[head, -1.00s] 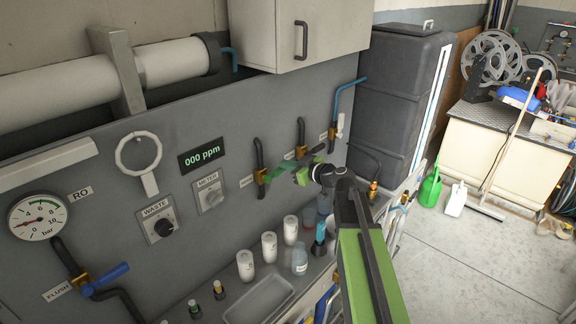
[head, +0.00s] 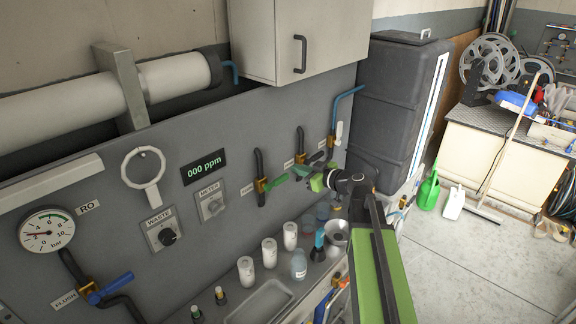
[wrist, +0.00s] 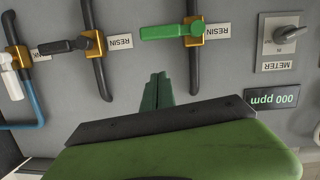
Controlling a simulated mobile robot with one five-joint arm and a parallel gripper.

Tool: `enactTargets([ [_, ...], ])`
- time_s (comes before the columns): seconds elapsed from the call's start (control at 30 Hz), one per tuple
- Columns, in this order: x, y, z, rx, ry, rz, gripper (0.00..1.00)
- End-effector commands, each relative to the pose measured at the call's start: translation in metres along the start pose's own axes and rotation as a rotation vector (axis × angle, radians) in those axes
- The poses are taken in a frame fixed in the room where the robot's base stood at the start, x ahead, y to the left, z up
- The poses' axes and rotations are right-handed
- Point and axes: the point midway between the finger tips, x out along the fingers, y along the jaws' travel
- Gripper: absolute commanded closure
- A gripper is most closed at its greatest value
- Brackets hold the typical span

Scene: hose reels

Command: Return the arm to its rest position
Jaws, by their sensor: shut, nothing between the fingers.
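My gripper (head: 302,170) is at the end of my green and black arm, in front of the grey panel. In the wrist view its dark green fingers (wrist: 157,88) are together and empty. They point at the panel, a little below and apart from the green valve handle (wrist: 165,32). That handle lies sideways on a brass valve (wrist: 194,31) labelled RESIN. In the head view the green handle (head: 276,181) shows just left of my fingers. My arm is still stretched out over the bench.
A black-handled valve (wrist: 92,43) and a white-handled one (wrist: 14,80) stand beside the green one. White bottles (head: 269,252), a clear bottle (head: 299,265) and a funnel (head: 337,232) stand on the shelf below. A dark tank (head: 392,105) is behind my arm.

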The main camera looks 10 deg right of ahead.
Motion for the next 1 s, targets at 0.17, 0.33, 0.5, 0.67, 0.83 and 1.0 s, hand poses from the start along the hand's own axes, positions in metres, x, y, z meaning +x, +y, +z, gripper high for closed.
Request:
enactTargets([
  [0.17, -0.035, 0.001, -0.002, 0.000, 0.000, 0.001, 1.00],
  [0.33, -0.045, 0.002, -0.001, 0.001, 0.000, 0.000, 1.00],
  [0.5, -0.037, -0.007, -0.001, -0.003, 0.003, -0.016, 1.00],
  [0.67, 0.004, -0.069, -0.002, -0.045, -0.010, -0.113, 1.00],
  [0.83, 0.027, -0.162, 0.052, -0.110, -0.260, -0.289, 1.00],
  [1.0, -0.011, -0.222, 0.146, 0.058, -0.782, -0.308, 1.00],
])
